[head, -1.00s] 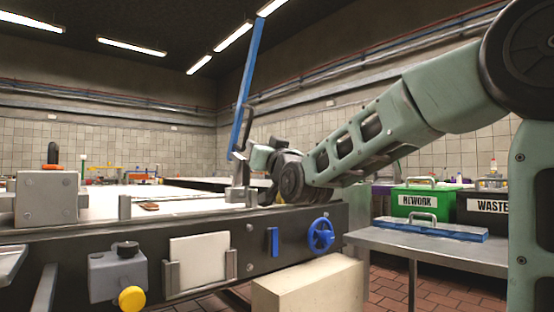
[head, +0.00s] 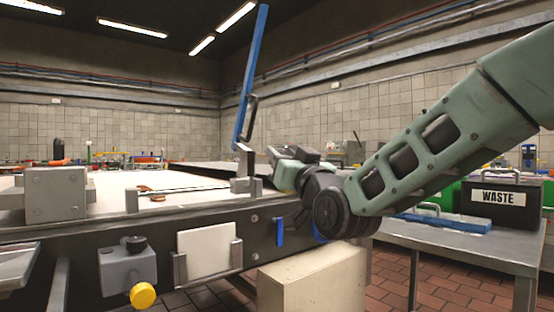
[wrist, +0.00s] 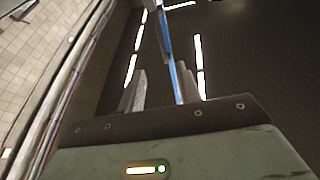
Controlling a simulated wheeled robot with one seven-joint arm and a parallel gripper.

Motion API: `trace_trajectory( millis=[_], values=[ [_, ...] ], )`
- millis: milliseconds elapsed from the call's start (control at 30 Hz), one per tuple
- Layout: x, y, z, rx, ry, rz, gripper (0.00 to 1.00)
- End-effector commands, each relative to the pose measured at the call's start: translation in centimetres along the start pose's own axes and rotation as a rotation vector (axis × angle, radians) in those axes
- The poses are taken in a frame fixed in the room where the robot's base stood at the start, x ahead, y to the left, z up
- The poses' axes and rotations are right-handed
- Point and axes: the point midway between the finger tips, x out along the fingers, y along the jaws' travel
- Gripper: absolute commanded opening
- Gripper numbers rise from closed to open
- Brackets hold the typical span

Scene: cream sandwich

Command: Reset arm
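My gripper (head: 272,155) is at the end of my arm, just right of the upright blue bar (head: 250,75) at the right end of the long bench. In the wrist view, the two fingers of my gripper (wrist: 160,88) stand apart with nothing visibly held between them. The blue bar (wrist: 171,65) rises beyond the fingers, close to the right one. Whether a finger touches the bar or its dark handle (head: 249,117) I cannot tell. The wrist view faces the ceiling and its lamps.
The bench (head: 110,217) has a pale top with a metal block (head: 55,195) on it. A grey box with a yellow knob (head: 142,295) sticks out from its front. A pale block (head: 312,283) stands below my wrist. A side table (head: 450,237) bears a black WASTE box (head: 490,208).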

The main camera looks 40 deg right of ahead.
Motion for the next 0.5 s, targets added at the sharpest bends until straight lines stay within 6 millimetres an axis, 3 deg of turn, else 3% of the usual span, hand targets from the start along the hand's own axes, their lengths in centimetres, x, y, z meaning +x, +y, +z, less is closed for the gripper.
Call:
trace_trajectory(
  millis=[300,367,500],
  values=[
    [0.0,-0.2,0.2,0.001,-0.007,-0.004,0.34],
    [-0.1,-1.1,1.2,0.005,-0.05,-0.025,0.34],
    [-1.3,-5.7,6.4,0.014,-0.269,-0.128,0.34]
  ],
)
